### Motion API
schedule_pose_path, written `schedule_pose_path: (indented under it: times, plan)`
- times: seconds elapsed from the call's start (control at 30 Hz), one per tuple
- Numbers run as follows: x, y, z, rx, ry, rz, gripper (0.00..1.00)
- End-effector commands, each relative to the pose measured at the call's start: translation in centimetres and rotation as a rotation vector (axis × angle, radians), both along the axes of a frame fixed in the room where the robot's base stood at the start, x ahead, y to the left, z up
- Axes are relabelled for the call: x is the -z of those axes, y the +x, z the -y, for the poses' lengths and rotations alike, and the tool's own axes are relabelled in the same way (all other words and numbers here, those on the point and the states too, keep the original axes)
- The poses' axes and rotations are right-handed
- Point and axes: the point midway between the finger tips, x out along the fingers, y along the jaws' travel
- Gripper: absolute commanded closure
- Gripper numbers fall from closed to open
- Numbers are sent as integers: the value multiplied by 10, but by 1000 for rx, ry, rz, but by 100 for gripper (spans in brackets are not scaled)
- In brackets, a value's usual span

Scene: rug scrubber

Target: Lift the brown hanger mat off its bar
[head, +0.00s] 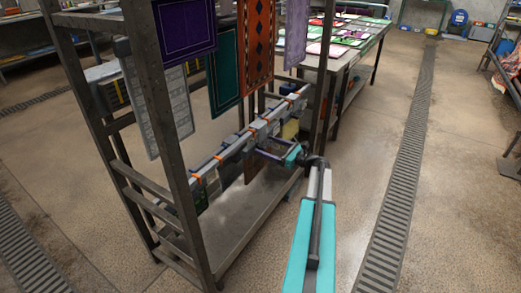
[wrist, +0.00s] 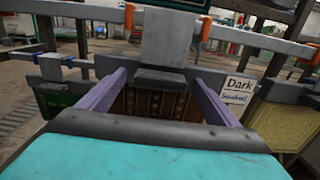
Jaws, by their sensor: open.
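The brown hanger mat (wrist: 152,103) has a patterned face and hangs low from a grey hanger block (wrist: 168,38) in the wrist view. A dark clamp shows at the block's foot. In the head view the mat (head: 251,168) shows partly below the rail, behind my gripper. The bar (head: 229,152) is a light rail with orange clips, running through the rack. My gripper (wrist: 160,80) is open, with one purple finger on each side of the mat's upper part. In the head view my gripper (head: 262,146) reaches to the rail. Contact cannot be told.
A green item (wrist: 60,97) hangs at left. The rack's dark post (head: 166,130) and larger hanging rugs (head: 259,45) stand close by. Open floor (head: 460,150) lies right.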

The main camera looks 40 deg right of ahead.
Motion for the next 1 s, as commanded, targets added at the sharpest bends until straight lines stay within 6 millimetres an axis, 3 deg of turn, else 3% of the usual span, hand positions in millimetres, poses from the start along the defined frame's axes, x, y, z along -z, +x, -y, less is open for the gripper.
schedule_pose_path:
  times: [0.1,0.47,0.77,1.0]
  plan:
    - [0,0,0,0,0,0,16]
    - [0,-1,0,1,0,0,76]
    - [-2,-1,1,1,0,2,78]
    - [-16,-1,1,1,0,2,78]
